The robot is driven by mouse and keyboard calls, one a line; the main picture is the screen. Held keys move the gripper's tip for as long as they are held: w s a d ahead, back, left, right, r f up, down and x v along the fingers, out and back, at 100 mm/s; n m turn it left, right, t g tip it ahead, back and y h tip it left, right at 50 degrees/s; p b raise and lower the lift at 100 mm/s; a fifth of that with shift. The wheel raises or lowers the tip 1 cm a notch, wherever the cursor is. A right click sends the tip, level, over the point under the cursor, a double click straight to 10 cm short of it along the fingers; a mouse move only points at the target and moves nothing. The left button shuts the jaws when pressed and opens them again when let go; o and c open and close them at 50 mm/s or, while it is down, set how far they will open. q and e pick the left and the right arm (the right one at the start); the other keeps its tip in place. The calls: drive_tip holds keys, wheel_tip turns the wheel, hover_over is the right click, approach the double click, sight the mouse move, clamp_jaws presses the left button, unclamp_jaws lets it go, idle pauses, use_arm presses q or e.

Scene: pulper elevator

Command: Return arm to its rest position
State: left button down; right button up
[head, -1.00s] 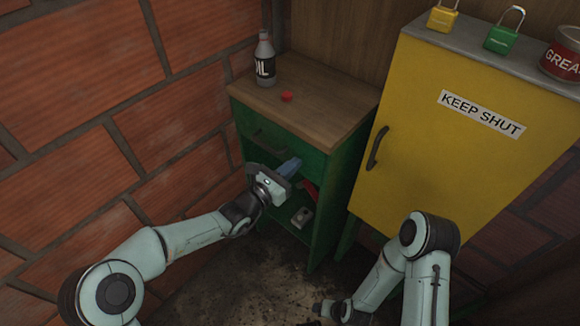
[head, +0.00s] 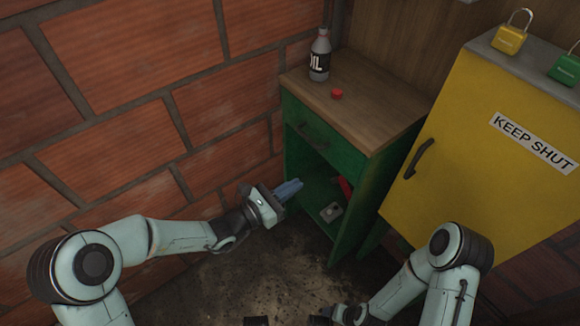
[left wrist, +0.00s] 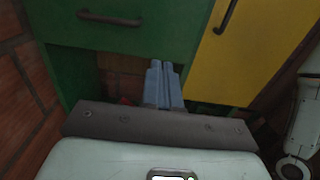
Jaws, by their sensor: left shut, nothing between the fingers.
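My left gripper (head: 289,188) is in the head view at the left front edge of the green cabinet's open shelf. Its blue fingers are shut and empty. In the left wrist view the shut fingers (left wrist: 164,84) point toward the open space below the green drawer (left wrist: 120,25). My right arm (head: 440,270) is folded at the lower right of the head view. Its gripper end is low near the bottom edge, small and dark, and its fingers cannot be made out.
The green cabinet (head: 375,195) holds a red item (head: 345,187) and a small grey object (head: 331,212) on its shelf. An oil bottle (head: 320,56) and a red cap (head: 337,94) stand on top. A yellow cabinet (head: 465,150) is shut. A brick wall (head: 130,140) bounds the left.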

use_arm(q)
drive_tip(key=shift+a+f, duration=0.1)
drive_tip(key=s+a+f+m+g+y, duration=0.25)
drive_tip(key=s+f+m+g, duration=0.2)
drive_tip(key=s+f, duration=0.55)
drive_tip(key=s+a+f+m+g+y, duration=0.3)
drive_tip(key=s+f+g, duration=0.35)
drive_tip(key=f, duration=0.65)
drive_tip(key=s+a+f+m+t+y, duration=0.2)
drive_tip(key=s+a+f+m+y, duration=0.6)
drive_tip(key=a+f+m, duration=0.4)
drive_tip(key=s+d+r+m+g+h+p, duration=0.1)
drive_tip(key=s+d+r+p, duration=0.1)
drive_tip(key=r+p, duration=0.6)
drive_tip(key=s+d+r+g+h+p, duration=0.1)
drive_tip(key=s+r+p, duration=0.3)
drive_tip(key=r+p, duration=0.5)
drive_tip(key=shift+d+m+g+p, duration=0.3)
drive_tip(key=shift+d+m+p, duration=0.05)
drive_tip(key=shift+d, duration=0.2)
use_arm(e)
drive_tip(key=s+a+r+g, duration=0.1)
drive_tip(key=s+r, duration=0.2)
drive_tip(key=r, duration=0.6)
drive_tip(key=s+a+r+g+y, duration=0.1)
drive_tip(key=s+a+r, duration=0.1)
drive_tip(key=r, duration=0.6)
drive_tip(key=shift+s+r+n+g, duration=0.3)
drive_tip(key=shift+s+r+g, duration=0.1)
